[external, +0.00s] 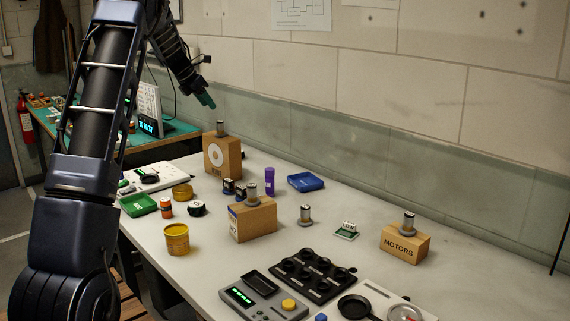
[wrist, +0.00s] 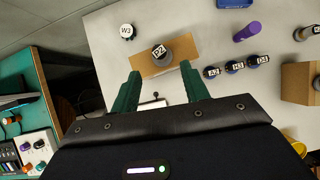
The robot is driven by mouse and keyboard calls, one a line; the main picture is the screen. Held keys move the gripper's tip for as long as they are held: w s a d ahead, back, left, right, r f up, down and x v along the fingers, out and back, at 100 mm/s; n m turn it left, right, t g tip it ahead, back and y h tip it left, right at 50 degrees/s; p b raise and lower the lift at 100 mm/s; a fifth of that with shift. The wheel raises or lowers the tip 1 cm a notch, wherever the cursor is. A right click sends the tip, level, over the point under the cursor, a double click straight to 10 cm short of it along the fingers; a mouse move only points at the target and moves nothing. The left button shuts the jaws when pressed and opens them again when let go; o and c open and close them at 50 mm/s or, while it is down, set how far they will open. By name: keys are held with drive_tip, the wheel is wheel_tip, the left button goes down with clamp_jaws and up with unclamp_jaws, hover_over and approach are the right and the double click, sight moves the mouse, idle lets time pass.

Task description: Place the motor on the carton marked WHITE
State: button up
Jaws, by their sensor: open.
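A carton with a white disc (external: 212,155) stands at the far end of the bench; its small lettering is not readable. A grey motor (external: 221,129) stands upright on it. In the wrist view this carton (wrist: 183,46) and its motor, tagged P2 (wrist: 158,50), lie just beyond the fingertips. My gripper (external: 208,99) is open and empty, above and short of the motor; it also shows in the wrist view (wrist: 161,73). Other motors stand on a blue-labelled carton (external: 262,222), on the carton marked MOTORS (external: 405,246) and on the bench (external: 305,216).
Small dark cylinders (external: 234,188) and a purple cylinder (external: 269,181) stand between the two left cartons. A blue tray (external: 306,181), green tray (external: 138,205) and yellow tins (external: 177,240) are around them. A black tray (external: 312,275) lies in front. The wall runs along the back.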

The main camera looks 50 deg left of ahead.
drive_tip(key=s+d+r+m, duration=0.1)
drive_tip(key=d+r+m, duration=0.25)
drive_tip(key=d, duration=0.35)
drive_tip(key=s+d+r+m+h, duration=0.15)
drive_tip(key=d+r, duration=0.25)
drive_tip(key=d, duration=0.4)
drive_tip(key=d+r+m+y, duration=0.1)
drive_tip(key=d+r+m, duration=0.25)
drive_tip(key=d, duration=0.35)
drive_tip(key=s+d+r+m+g, duration=0.15)
drive_tip(key=s+d+m, duration=0.25)
drive_tip(key=d, duration=0.5)
drive_tip(key=s+d+r+m, duration=0.2)
drive_tip(key=s+d+m, duration=0.2)
drive_tip(key=d, duration=0.4)
drive_tip(key=s+d+f+m, duration=0.3)
drive_tip(key=s+d+m, duration=0.6)
drive_tip(key=s, duration=0.5)
drive_tip(key=s+d+f+m, duration=0.3)
drive_tip(key=s+d+m, duration=0.6)
drive_tip(key=s+d, duration=0.4)
drive_tip(key=shift+s+f+m+y, duration=0.35)
drive_tip(key=shift+s+f+y, duration=0.1)
drive_tip(key=shift+s, duration=0.7)
